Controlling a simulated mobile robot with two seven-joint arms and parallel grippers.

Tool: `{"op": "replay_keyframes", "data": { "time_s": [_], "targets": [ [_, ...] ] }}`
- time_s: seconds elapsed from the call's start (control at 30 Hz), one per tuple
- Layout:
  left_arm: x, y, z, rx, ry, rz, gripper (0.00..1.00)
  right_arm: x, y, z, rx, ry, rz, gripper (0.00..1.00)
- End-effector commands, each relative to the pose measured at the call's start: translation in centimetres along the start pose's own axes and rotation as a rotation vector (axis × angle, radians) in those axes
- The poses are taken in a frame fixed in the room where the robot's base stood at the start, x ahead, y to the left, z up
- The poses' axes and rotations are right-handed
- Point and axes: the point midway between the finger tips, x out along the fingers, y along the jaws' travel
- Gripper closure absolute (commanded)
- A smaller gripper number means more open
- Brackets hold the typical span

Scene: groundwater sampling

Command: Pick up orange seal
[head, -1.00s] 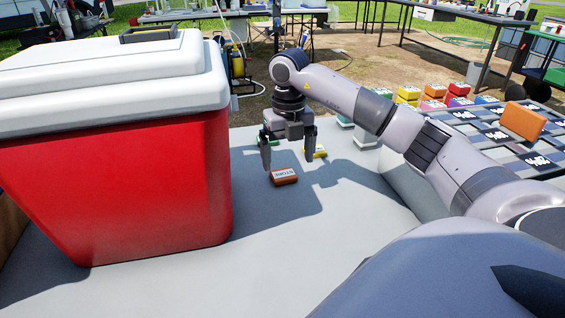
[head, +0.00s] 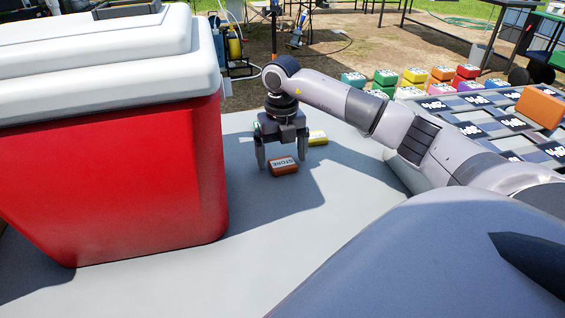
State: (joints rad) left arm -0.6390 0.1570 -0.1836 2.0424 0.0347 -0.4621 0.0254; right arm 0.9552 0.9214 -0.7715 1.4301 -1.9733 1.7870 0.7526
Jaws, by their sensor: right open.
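A larger orange block (head: 541,106) stands on the panel at the far right. My left gripper is not in view.
The red cooler (head: 120,180) with a white lid fills the left side. A yellow block (head: 317,138) lies just behind the right finger. Several coloured blocks (head: 414,76) stand in rows behind the panel of dark labelled squares (head: 480,130). The grey surface in front is clear.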

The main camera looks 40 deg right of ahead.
Motion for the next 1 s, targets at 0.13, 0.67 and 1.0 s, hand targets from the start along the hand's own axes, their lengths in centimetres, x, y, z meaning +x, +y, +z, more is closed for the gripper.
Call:
{"op": "replay_keyframes", "data": {
  "time_s": [0.13, 0.67, 1.0],
  "targets": [
    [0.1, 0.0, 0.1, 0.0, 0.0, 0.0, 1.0, 0.5, 0.0, 0.0, 0.0, -0.002, 0.001, 0.06],
    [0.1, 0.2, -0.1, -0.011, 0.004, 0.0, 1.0, 0.4, 0.0, 0.0, 0.0, -0.002, 0.001, 0.66],
    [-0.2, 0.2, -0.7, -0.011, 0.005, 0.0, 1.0, -2.2, 0.0, 0.1, 0.0, -0.005, 0.003, 0.66]
  ]
}}
